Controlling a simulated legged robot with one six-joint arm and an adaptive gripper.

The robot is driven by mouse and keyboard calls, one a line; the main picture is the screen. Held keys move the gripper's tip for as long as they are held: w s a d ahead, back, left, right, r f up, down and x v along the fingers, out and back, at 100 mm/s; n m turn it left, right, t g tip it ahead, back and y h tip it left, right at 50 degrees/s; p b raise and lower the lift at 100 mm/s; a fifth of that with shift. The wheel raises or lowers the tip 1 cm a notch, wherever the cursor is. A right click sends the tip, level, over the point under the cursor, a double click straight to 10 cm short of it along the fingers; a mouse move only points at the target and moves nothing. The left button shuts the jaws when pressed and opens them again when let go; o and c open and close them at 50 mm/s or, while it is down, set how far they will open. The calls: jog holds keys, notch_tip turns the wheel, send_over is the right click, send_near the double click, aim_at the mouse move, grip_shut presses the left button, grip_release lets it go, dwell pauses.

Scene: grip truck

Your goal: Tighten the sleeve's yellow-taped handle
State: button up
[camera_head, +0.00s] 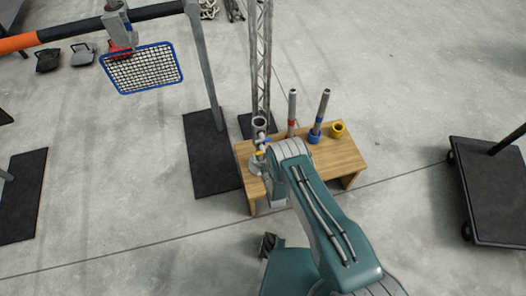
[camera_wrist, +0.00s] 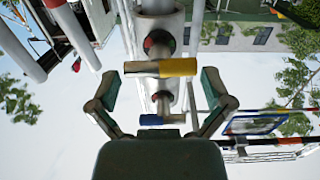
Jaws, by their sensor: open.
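A pale sleeve (camera_wrist: 172,30) stands around a pole, and the wrist picture looks upside down. It carries a yellow-taped handle (camera_wrist: 178,67) and a blue-taped handle (camera_wrist: 160,119), each a crossbar on a dark round screw mount. My gripper (camera_wrist: 160,77) is open and empty. Its two fingers lie apart on either side of the yellow-taped handle in the picture; I see no contact. In the head view the sleeve (camera_head: 259,124) stands at the left end of the wooden bench, with the yellow-taped handle (camera_head: 262,152) small beside my arm. My gripper cannot be made out there.
The wooden bench (camera_head: 340,157) bears a red-banded post (camera_head: 292,113), a blue-based post (camera_head: 321,112) and a yellow ring (camera_head: 338,129). A lattice mast (camera_head: 260,62) rises behind. A grey post (camera_head: 203,65) on a dark base stands left. A dark cart (camera_head: 492,190) is at right.

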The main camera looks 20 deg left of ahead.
jog(key=shift+w+a, duration=0.35)
jog(key=shift+w, duration=0.2)
jog(key=c, duration=0.9)
jog(key=shift+n, duration=1)
jog(key=o, duration=0.9)
jog(key=shift+a, duration=0.1)
